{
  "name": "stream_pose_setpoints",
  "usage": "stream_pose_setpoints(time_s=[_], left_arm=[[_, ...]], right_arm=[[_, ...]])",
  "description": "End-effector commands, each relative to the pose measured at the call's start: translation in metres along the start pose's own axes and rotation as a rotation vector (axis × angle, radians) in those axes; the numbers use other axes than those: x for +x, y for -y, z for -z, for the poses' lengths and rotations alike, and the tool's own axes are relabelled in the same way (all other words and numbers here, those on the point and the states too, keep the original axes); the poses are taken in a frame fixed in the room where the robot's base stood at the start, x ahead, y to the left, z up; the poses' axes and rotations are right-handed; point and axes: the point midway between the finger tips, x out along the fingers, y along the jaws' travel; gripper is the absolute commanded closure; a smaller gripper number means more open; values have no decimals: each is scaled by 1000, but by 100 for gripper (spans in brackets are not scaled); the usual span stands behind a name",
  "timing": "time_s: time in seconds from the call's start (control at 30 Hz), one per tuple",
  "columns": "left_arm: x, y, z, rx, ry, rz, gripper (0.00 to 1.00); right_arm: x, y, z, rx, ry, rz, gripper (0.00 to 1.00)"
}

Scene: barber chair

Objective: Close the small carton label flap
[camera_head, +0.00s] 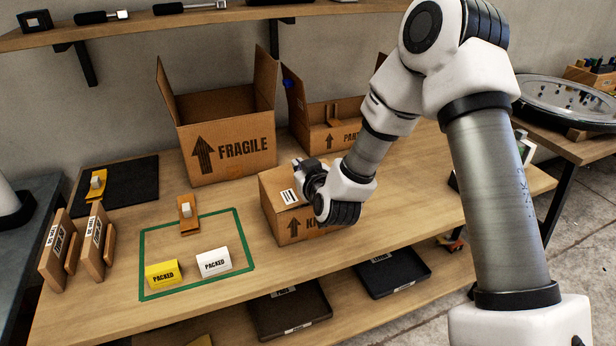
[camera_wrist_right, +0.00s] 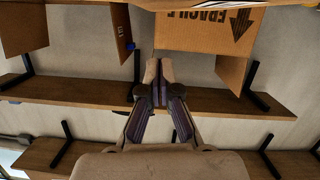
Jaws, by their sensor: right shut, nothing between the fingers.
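The small brown carton (camera_head: 283,224) stands on the workbench, with an arrow and partly covered lettering on its front. A white barcode label (camera_head: 289,196) shows on its top at the left; this top panel looks about level, but I cannot tell if it is fully down. My right gripper (camera_head: 303,172) is over the carton's top beside the label and hides the right part of it. I cannot tell whether it touches. In the right wrist view its fingers (camera_wrist_right: 158,80) are together and empty. My left gripper is not in view.
An open FRAGILE carton (camera_head: 228,155) stands behind, with another open carton (camera_head: 345,112) to its right. A green outline (camera_head: 142,265) on the bench holds yellow (camera_head: 162,274) and white (camera_head: 214,262) PACKED signs. Brown label pieces (camera_head: 57,250) stand at left. A shelf (camera_head: 180,22) runs above.

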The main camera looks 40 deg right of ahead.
Motion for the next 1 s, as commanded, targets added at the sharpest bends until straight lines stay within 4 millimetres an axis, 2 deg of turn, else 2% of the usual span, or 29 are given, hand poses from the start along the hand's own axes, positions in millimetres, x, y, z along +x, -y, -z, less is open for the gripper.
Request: stream_pose_setpoints(time_s=[0.07,0.13,0.3,0.67,0.83,1.0], left_arm=[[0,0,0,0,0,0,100],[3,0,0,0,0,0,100],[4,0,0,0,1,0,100],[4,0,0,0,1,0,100],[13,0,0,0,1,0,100],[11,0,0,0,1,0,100]], right_arm=[[14,0,-5,-2,2,-1,100],[16,0,-21,-1,5,0,100],[20,0,-37,-1,2,0,100],[20,0,-40,0,1,1,100],[25,-1,-58,-1,2,0,100],[25,-1,-62,0,6,1,100]])
